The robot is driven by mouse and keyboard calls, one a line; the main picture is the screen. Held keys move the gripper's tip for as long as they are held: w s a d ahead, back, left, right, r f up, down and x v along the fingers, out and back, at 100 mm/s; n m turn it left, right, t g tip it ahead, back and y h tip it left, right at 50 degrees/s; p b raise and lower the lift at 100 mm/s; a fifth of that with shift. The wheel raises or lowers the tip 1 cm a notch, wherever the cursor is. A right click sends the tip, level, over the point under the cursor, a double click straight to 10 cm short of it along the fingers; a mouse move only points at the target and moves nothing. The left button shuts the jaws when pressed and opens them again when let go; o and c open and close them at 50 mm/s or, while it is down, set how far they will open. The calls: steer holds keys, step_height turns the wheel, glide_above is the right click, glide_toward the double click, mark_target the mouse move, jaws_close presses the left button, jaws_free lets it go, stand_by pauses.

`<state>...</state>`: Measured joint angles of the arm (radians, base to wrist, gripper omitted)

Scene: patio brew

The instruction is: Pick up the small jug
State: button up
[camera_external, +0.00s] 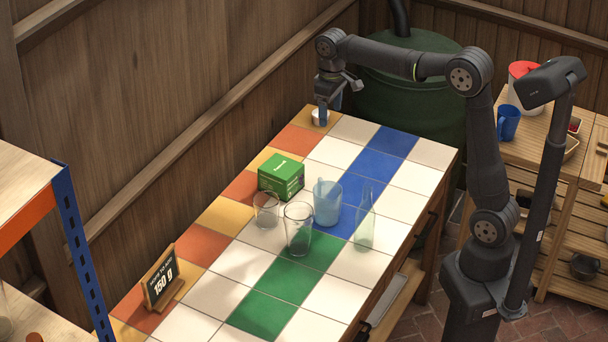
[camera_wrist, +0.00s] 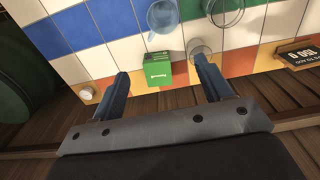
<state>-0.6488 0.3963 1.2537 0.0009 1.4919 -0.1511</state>
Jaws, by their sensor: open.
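A small white round vessel (camera_external: 317,117) stands at the far corner of the tiled table, partly hidden by my gripper; it also shows in the wrist view (camera_wrist: 87,94), left of the left finger. A translucent blue vessel with a handle (camera_external: 327,204) stands upright mid-table, cut by the top edge in the wrist view (camera_wrist: 163,15). I cannot tell for sure which is the small jug. My gripper (camera_external: 324,108) is open and empty, pointing down at the far end.
A green box (camera_external: 281,175), two clear glasses (camera_external: 298,230) (camera_external: 266,209) and a clear bottle (camera_external: 365,220) stand around the blue vessel. A black sign (camera_external: 160,279) stands at the near left. A wooden wall runs along the table's left side. The near tiles are clear.

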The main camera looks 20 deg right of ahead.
steer(key=w+f+n, duration=0.6)
steer(key=f, duration=0.7)
glide_above(320, 179)
steer(key=shift+g, duration=0.3)
step_height(320, 179, down, 10)
steer(key=shift+d+f, duration=0.1)
steer(key=shift+f, duration=3.25)
steer(key=c, duration=1.3)
steer(key=shift+c, duration=0.2)
steer(key=shift+r, duration=0.25)
